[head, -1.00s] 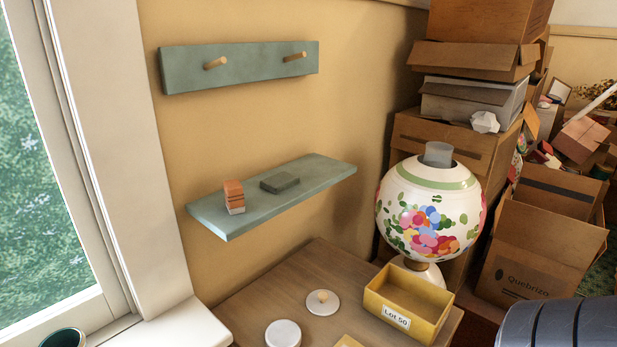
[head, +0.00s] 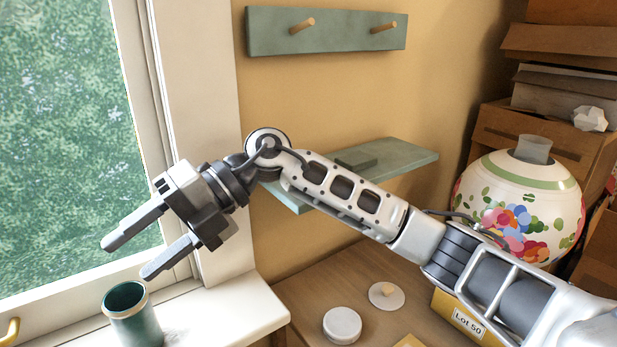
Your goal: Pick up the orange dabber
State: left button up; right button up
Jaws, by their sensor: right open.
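The orange dabber is not visible now. A second ago an orange block with a white base, which looks like it, stood on the green wall shelf (head: 405,157). My right arm now crosses in front of that part of the shelf and hides it. My right gripper (head: 129,260) is open and empty, its fingers pointing down-left in front of the window, left of the shelf and above the green cup. My left gripper is not in view.
A dark flat block (head: 356,162) lies on the shelf, partly behind my arm. A green cup (head: 135,318) stands on the windowsill (head: 232,320). A peg rail (head: 345,35) is above the shelf.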

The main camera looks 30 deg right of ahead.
jog(key=w+d+r+m+t+h+b, duration=0.1)
jog(key=w+d+r+m+t+h, duration=0.1)
jog(key=d+r+h, duration=0.5)
jog(key=w+d+r+m+t+h, duration=0.2)
jog(key=d+r+h, duration=0.1)
jog(key=d, duration=0.8)
jog(key=w+d+r+m+t+h+b, duration=0.15)
jog(key=d+r+h, duration=0.3)
jog(key=d, duration=0.45)
jog(key=shift+t, duration=0.45)
jog(key=x, duration=0.9)
jog(key=shift+w+a+f, duration=0.2)
jog(key=shift+a+f, duration=0.1)
jog(key=shift+p+x, duration=0.6)
jog(key=shift+x, duration=2.15)
jog(key=shift+w+r, duration=0.15)
grip_shut()
